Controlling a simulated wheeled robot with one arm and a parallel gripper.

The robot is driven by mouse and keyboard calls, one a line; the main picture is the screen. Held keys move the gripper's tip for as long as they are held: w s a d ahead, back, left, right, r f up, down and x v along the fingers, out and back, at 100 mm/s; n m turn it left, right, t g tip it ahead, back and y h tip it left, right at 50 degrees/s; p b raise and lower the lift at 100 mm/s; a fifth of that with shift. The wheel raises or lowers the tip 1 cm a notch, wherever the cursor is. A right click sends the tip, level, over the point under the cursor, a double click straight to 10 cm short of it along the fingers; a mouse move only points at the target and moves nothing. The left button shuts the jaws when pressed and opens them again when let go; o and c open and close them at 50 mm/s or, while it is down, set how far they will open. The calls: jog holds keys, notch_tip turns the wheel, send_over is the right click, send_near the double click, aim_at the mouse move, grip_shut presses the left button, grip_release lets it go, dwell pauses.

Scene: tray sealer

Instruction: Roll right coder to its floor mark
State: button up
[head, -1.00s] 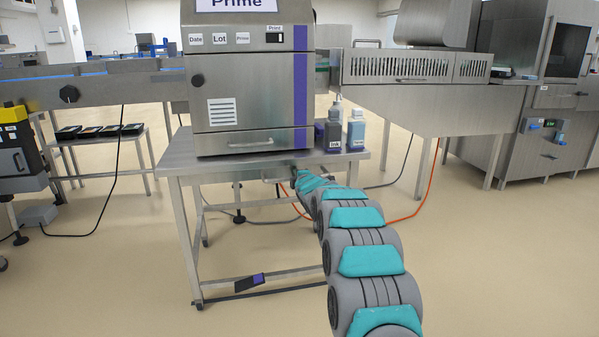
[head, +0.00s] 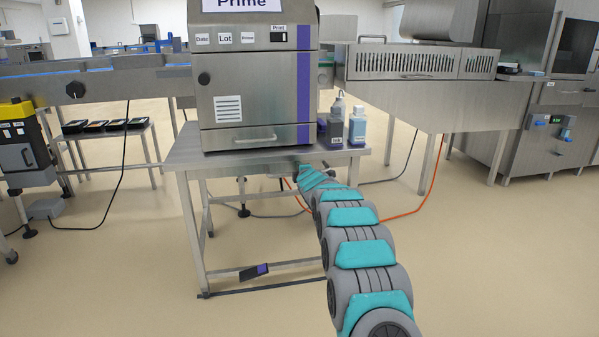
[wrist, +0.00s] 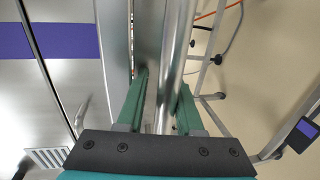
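The coder (head: 250,108) is a steel cabinet with a purple stripe and a "Prime" sign, on a steel wheeled cart (head: 190,160). In the wrist view its steel and purple side (wrist: 50,42) fills the left. My arm reaches to the cart's front edge, where my gripper (head: 306,168) is small and partly hidden. In the wrist view, the green fingers of my gripper (wrist: 162,82) stand either side of a round metal bar (wrist: 176,50). A gap shows left of the bar, so the fingers look open around it.
Ink bottles (head: 357,127) stand on the cart's right end. A pedal-like purple-black piece (head: 255,271) is on the low front bar. An orange cable (head: 415,208) lies on the floor to the right. A conveyor (head: 110,85) runs behind. Front floor is clear.

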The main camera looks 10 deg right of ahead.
jog(key=shift+o, duration=1.2)
jog(key=shift+f, duration=0.1)
jog(key=shift+f, duration=0.1)
jog(key=s+r+b, duration=0.1)
jog(key=s+b, duration=0.3)
jog(key=s, duration=0.3)
jog(key=shift+s+r, duration=0.25)
jog(key=shift+s, duration=0.1)
